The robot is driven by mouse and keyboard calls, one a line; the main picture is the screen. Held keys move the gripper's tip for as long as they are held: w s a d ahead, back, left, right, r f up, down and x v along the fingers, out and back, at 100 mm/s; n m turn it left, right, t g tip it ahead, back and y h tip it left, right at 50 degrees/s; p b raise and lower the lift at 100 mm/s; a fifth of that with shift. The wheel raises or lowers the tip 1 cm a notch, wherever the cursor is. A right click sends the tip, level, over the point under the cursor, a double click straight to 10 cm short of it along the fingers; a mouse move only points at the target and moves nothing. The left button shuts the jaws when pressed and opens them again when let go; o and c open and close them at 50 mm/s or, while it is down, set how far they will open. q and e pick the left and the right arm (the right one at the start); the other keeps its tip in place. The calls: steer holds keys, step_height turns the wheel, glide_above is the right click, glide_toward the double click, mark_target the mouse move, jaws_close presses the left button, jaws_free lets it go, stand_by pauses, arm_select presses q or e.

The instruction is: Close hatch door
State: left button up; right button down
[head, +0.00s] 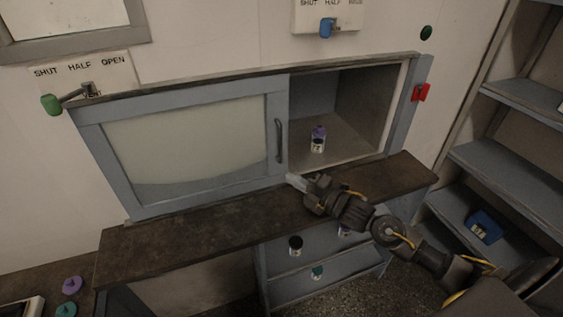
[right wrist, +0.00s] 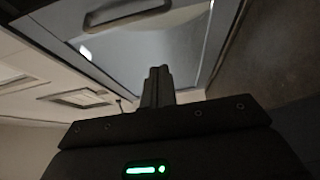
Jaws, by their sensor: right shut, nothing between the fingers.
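The hatch door (head: 187,138) is a blue-grey framed glass panel that slides along the hatch opening. It covers the left part, and the right part of the opening stands open. Its dark handle (head: 278,140) is on the right stile of the frame. In the right wrist view the handle (right wrist: 127,13) shows at the top, beyond my fingers. My right gripper (head: 294,182) is shut and empty, just below the door's lower right corner, over the ledge. I cannot tell whether it touches the door frame. My left gripper is not in view.
A red latch (head: 420,92) sits on the right frame. A green-knobbed lever (head: 52,103) is at the left. Blue shelves (head: 500,155) stand at right.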

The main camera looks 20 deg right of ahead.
steer(key=p+x, duration=0.4)
steer(key=x, duration=0.6)
steer(key=d+p, duration=0.2)
steer(key=d, duration=0.2)
steer(key=shift+d, duration=0.25)
steer(key=shift+a, duration=0.1)
